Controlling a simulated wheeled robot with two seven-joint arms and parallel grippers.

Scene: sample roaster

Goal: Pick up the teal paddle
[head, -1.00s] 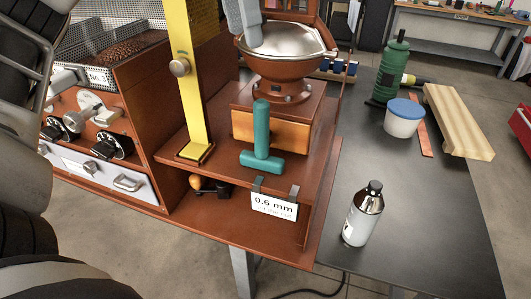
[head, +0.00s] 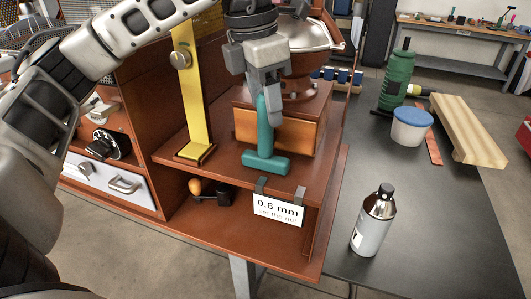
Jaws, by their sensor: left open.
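The teal paddle (head: 265,160) stands upright on the brown wooden shelf, with its wide block end down and its handle up. It is in front of the orange-brown wooden box of the grinder. My left gripper (head: 270,110) comes down from above at the handle's upper part. It is open, with its fingers around or right in front of the handle; I cannot tell whether they touch it. The top of the handle is hidden by the gripper. My right gripper is not in view.
A yellow upright bar (head: 193,105) stands left of the paddle. The grinder's metal bowl (head: 316,36) is behind the gripper. A "0.6 mm" card (head: 278,210) hangs at the shelf's front edge. A silver bottle (head: 373,222) and a blue-lidded tub (head: 411,126) stand on the dark table.

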